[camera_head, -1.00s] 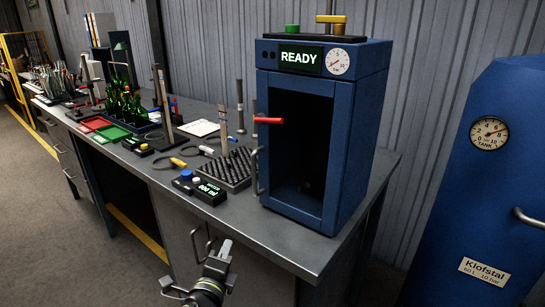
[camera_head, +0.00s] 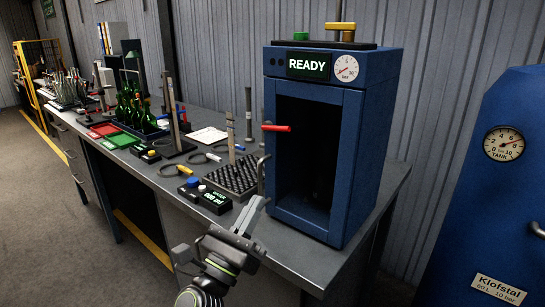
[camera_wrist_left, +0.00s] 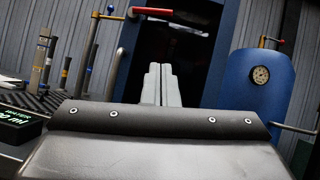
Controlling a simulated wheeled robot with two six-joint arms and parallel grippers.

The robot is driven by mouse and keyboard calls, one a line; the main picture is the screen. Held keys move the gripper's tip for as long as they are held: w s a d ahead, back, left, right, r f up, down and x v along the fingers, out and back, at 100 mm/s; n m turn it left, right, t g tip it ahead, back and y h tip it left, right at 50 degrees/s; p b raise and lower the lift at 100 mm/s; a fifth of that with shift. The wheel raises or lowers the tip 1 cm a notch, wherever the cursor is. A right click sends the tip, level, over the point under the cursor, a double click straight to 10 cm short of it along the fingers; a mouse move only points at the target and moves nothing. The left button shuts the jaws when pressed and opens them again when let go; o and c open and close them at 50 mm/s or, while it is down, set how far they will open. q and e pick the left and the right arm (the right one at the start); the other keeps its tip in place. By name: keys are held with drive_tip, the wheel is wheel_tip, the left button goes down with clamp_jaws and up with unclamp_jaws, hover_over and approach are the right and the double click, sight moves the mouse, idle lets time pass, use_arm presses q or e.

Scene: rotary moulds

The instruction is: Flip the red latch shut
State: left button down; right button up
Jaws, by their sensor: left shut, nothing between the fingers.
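In the wrist view a red lever (camera_wrist_left: 110,16) shows at upper left, near a grey bar handle. My left gripper (camera_head: 260,206) is below the latch and in front of the cabinet, apart from the latch. Its fingers are shut with nothing between them, and they show in the wrist view (camera_wrist_left: 161,85). My right gripper is out of view.
The grey bar handle (camera_head: 261,174) stands close above my left fingertips. A black rack (camera_head: 236,176) and a small display box (camera_head: 204,196) lie on the bench left of the cabinet. A blue tank (camera_head: 480,210) stands at right. Open floor lies at left.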

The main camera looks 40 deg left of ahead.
sight(277, 127)
use_arm(q)
drive_tip(key=s+r+p+x, duration=0.1)
drive_tip(key=p+x, duration=0.5)
drive_tip(key=x, duration=0.6)
drive_tip(key=shift+a+r+p, duration=0.3)
drive_tip(key=shift+r+p, duration=0.1)
drive_tip(key=shift+r, duration=0.5)
